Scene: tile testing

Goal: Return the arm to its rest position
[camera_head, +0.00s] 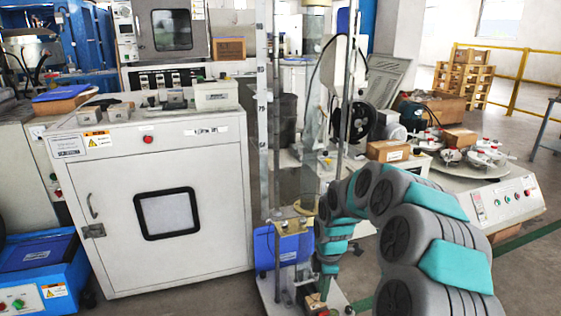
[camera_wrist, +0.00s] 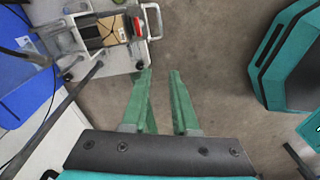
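My arm (camera_head: 400,230) is grey and teal. In the head view it rises from the lower right, bends over and comes down near the middle. My gripper (camera_wrist: 161,72) points at the floor in the wrist view. Its two green fingers stand apart with bare floor between them, so it is open and empty. The fingertips are hard to make out in the head view.
A wheeled test stand (camera_wrist: 107,35) with a brown block and a red part is just beyond the fingers, close to the left fingertip. A blue box (camera_head: 284,245) stands beside the arm's end. A white cabinet (camera_head: 112,215) is at left. Bare concrete floor (camera_wrist: 215,60) lies right of the fingers.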

